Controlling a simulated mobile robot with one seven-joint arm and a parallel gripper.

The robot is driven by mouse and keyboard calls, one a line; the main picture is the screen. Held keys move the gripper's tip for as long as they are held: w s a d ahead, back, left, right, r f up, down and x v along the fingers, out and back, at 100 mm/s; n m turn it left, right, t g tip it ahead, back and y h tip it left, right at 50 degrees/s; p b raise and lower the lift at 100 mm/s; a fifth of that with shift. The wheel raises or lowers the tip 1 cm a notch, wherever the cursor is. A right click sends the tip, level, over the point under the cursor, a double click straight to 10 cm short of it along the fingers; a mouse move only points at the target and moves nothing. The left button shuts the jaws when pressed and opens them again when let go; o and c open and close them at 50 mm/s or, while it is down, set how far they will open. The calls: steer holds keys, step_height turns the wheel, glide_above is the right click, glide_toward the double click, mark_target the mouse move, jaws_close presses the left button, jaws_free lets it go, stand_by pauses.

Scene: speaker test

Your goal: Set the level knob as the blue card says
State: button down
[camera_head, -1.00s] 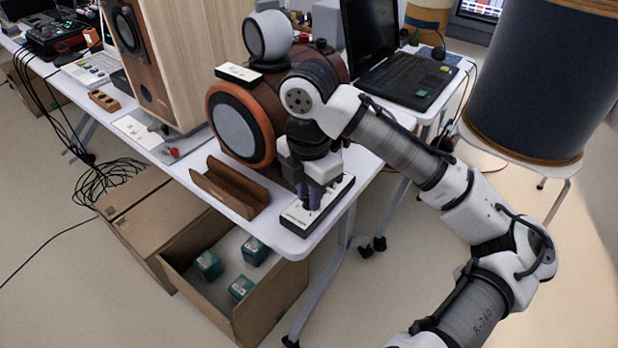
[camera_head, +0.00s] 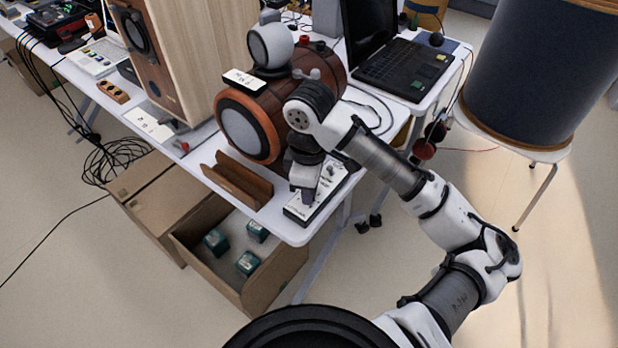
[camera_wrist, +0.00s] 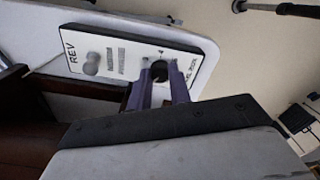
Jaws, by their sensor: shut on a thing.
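A white panel with black edges (camera_head: 331,189) lies at the near right corner of the table. The wrist view shows this panel (camera_wrist: 118,56) with "REV" lettering at its left end and a round grey knob (camera_wrist: 91,63). A dark knob (camera_wrist: 159,71) sits further right on it, beside small, partly hidden print. My gripper (camera_wrist: 160,82) has its two purple fingers on either side of this dark knob, shut on it. In the head view my gripper (camera_head: 307,196) points down onto the panel and hides the knob. I cannot make out a blue card in either view.
A brown drum-shaped speaker (camera_head: 281,118) stands close behind the panel. A brown wooden holder (camera_head: 237,184) is to its left. An open cardboard box (camera_head: 216,271) with green cubes is below the table. A laptop (camera_head: 403,72) stands behind.

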steer(key=m+p, duration=0.4)
steer(key=m, duration=0.1)
steer(key=m+p, duration=0.2)
steer(key=shift+r, duration=0.3)
steer(key=m+p, duration=0.3)
steer(key=m, duration=0.1)
steer(key=m+p, duration=0.3)
steer(key=shift+m, duration=0.4)
steer(key=m+p, duration=0.4)
steer(key=m, duration=0.1)
steer(key=shift+f, duration=0.15)
steer(key=m, duration=0.3)
steer(key=shift+f+m+p, duration=0.15)
steer(key=shift+m+p, duration=0.15)
steer(key=shift+p, duration=0.1)
steer(key=shift+m, duration=1.5)
steer(key=c, duration=1.3)
jaws_free()
